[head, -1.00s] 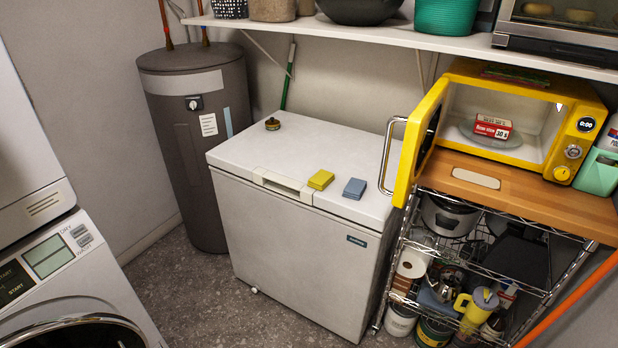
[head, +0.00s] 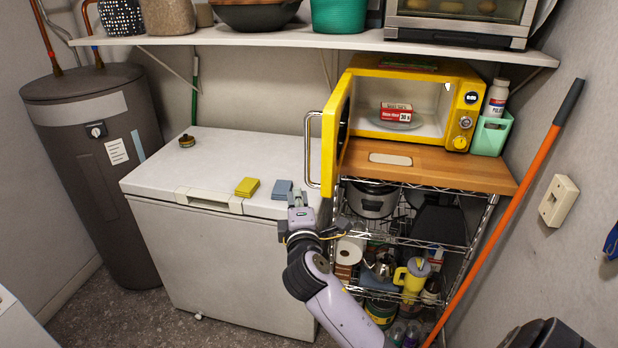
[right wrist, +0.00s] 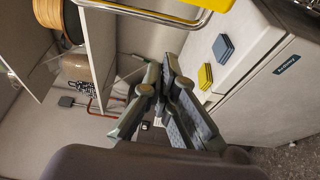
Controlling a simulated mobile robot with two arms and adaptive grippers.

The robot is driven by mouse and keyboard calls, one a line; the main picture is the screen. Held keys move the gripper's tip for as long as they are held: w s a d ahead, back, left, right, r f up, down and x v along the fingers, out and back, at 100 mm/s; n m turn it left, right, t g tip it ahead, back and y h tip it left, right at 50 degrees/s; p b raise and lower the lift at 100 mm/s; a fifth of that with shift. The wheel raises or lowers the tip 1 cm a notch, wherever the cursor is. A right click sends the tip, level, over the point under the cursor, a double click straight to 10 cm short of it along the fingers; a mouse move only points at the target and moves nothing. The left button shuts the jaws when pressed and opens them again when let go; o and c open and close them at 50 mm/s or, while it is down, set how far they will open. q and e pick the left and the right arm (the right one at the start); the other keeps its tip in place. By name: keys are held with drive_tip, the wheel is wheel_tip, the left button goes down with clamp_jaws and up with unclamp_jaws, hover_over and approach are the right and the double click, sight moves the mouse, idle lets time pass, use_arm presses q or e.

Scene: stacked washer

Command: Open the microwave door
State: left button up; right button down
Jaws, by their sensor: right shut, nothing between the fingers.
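The yellow microwave (head: 465,100) stands on a wooden board, its front open. Its yellow door (head: 335,135) stands swung out to the left, roughly edge-on to the head view. A silver bar handle (head: 309,150) is on the door's left side; it also shows along the top of the right wrist view (right wrist: 150,13). A small red and white box (head: 397,111) sits on the plate inside. My right gripper (head: 298,197) is shut and empty, in front of the freezer and just below the handle, apart from it in the wrist view. My left gripper is out of view.
A wire rack (head: 400,220) stands below the microwave. A shelf (head: 260,38) hangs above. An orange pole (head: 510,215) leans at right.

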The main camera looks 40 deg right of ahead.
sight(309, 165)
drive_tip(key=w+d+p, duration=0.1)
drive_tip(key=w+d, duration=0.1)
drive_tip(key=w+d+p, duration=0.1)
drive_tip(key=w+d, duration=0.1)
drive_tip(key=d, duration=0.1)
drive_tip(key=w+d+p, duration=0.2)
drive_tip(key=shift+d+r, duration=0.15)
drive_tip(key=shift+r, duration=0.25)
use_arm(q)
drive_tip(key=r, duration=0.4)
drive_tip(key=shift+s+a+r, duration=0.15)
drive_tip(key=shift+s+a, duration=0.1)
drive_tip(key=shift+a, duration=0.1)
use_arm(e)
drive_tip(key=shift+s+d+f, duration=0.1)
drive_tip(key=shift+s+d, duration=0.1)
drive_tip(key=shift+s, duration=0.05)
